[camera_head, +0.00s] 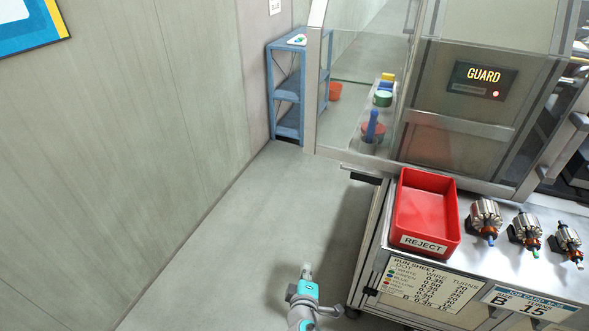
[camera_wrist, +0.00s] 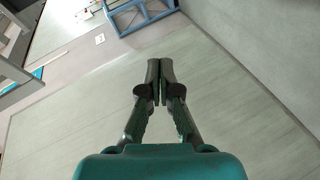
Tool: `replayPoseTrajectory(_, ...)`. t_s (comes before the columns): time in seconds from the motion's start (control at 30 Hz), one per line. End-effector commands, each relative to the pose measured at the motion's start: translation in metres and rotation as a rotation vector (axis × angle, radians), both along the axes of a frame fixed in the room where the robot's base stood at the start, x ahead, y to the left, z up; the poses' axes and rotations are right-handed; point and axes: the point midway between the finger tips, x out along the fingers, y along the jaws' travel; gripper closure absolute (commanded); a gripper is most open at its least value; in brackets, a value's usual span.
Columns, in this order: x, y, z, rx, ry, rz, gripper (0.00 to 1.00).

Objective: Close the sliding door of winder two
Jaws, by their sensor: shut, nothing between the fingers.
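A winding machine's guard enclosure fills the upper right of the head view, with metal frames and clear panels. A GUARD display (camera_head: 482,80) on it shows a red light. I see no number that tells which winder this is. A framed panel (camera_head: 463,150) stands below the display, and a grey bar like a handle (camera_head: 562,140) is at its right. I cannot tell which panel slides. My gripper (camera_head: 307,268) is shut and empty, low over the floor left of the bench, well apart from the enclosure. Its closed fingertips (camera_wrist: 159,65) also show in the wrist view.
A red REJECT bin (camera_head: 452,222) and several armatures (camera_head: 527,228) sit on the bench in front of the enclosure. A blue shelf (camera_head: 286,92) stands at the back by the wall (camera_head: 130,120). The floor (camera_head: 240,225) between wall and bench is clear.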

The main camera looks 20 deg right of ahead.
Motion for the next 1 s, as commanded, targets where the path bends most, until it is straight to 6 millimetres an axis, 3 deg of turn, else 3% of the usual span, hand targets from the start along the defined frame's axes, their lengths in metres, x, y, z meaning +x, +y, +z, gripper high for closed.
replayPoseTrajectory(0.03,0.020,0.005,0.014,-0.030,-0.010,-0.014,1.00)
replayPoseTrajectory(0.2,0.072,0.017,0.058,-0.146,-0.026,-0.083,1.00)
replayPoseTrajectory(0.37,0.114,0.031,0.111,-0.239,-0.044,-0.161,1.00)
replayPoseTrajectory(0.5,0.143,0.044,0.164,-0.308,-0.062,-0.240,1.00)
replayPoseTrajectory(0.8,0.178,0.074,0.281,-0.408,-0.093,-0.414,1.00)
replayPoseTrajectory(1.0,0.182,0.083,0.319,-0.431,-0.097,-0.476,1.00)
